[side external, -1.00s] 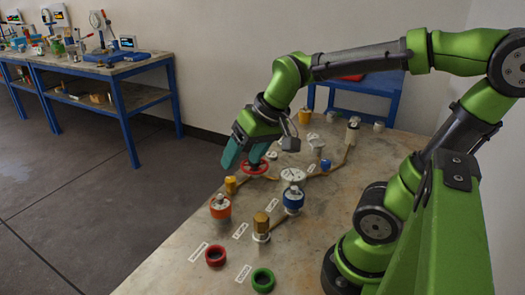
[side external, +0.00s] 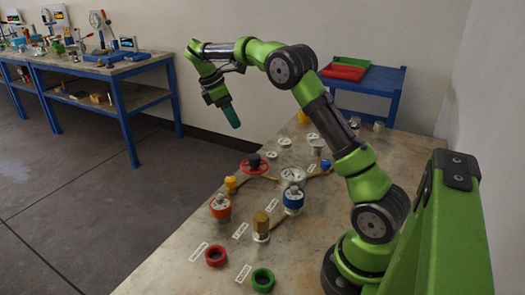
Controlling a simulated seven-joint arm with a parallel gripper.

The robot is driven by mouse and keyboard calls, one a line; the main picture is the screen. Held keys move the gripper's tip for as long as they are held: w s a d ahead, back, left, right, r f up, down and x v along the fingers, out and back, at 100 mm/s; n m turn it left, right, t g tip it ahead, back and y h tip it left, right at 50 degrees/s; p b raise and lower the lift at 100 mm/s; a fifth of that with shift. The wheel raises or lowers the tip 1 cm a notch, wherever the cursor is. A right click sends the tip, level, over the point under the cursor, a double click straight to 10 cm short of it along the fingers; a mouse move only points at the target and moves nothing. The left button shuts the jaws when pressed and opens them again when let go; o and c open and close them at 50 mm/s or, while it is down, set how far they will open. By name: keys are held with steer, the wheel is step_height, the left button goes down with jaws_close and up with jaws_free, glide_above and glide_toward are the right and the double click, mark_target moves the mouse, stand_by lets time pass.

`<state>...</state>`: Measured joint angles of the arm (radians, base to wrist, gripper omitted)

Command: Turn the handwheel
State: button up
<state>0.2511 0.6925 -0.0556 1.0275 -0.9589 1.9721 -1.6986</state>
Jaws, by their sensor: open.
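The red handwheel (side external: 255,165) lies flat with a dark hub at its centre, near the left edge of the worktable. My gripper (side external: 234,122) has teal fingers and points down and slightly right, above and behind the handwheel in the picture. It is apart from the wheel and holds nothing that I can see. The gap between the fingers is hard to make out from this side.
Flanged vessels with an orange collar (side external: 220,207) and a blue collar (side external: 293,199) stand on the table (side external: 180,262). A red ring (side external: 215,256) and a green ring (side external: 262,279) lie in front. A blue stand with trays (side external: 350,71) is behind.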

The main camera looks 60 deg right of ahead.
mark_target(253, 156)
steer(key=x, duration=1.6)
steer(key=shift+s+f, duration=0.1)
steer(key=shift+f, duration=0.25)
steer(key=c, duration=1.1)
steer(key=shift+o, duration=0.2)
